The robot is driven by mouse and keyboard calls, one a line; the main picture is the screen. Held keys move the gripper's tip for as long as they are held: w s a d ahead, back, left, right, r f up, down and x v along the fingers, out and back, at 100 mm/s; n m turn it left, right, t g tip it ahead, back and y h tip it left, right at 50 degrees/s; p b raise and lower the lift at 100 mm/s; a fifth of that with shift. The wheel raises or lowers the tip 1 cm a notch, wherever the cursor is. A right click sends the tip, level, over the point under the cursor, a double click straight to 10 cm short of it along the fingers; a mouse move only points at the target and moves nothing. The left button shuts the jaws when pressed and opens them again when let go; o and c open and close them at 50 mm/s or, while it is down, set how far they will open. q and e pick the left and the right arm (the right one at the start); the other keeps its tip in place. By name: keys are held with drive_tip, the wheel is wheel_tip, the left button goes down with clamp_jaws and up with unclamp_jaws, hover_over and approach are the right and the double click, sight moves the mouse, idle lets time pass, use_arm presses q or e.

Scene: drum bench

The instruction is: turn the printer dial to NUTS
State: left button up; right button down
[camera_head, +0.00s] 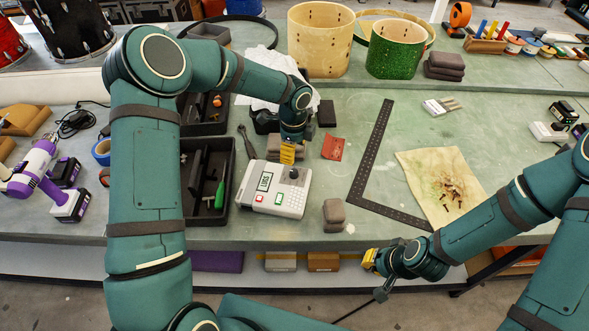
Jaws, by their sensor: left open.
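The label printer (272,199) is a pale grey box lying on the green bench in the middle of the view. Its small display (265,181) shows dark letters that look like LUGS, though they are tiny. A red button and a green button sit on its front part. A dark round dial (293,173) is on its upper right. My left gripper (288,158) has yellow fingers pointing down just above and behind the dial. It is open and appears apart from the dial. My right gripper (369,260) is at the bench's front edge, and its jaws are too small to read.
A black tray (230,190) with tools stands left of the printer. A red card (333,148) and grey blocks (333,214) lie to its right. A black metal square (366,160) and a stained cloth (418,170) lie farther right. Drum shells (320,40) stand at the back.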

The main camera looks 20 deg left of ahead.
sight(294, 171)
use_arm(q)
wheel_tip(294, 171, down, 11)
drive_tip(key=shift+r, duration=0.2)
idle(0.3)
clamp_jaws()
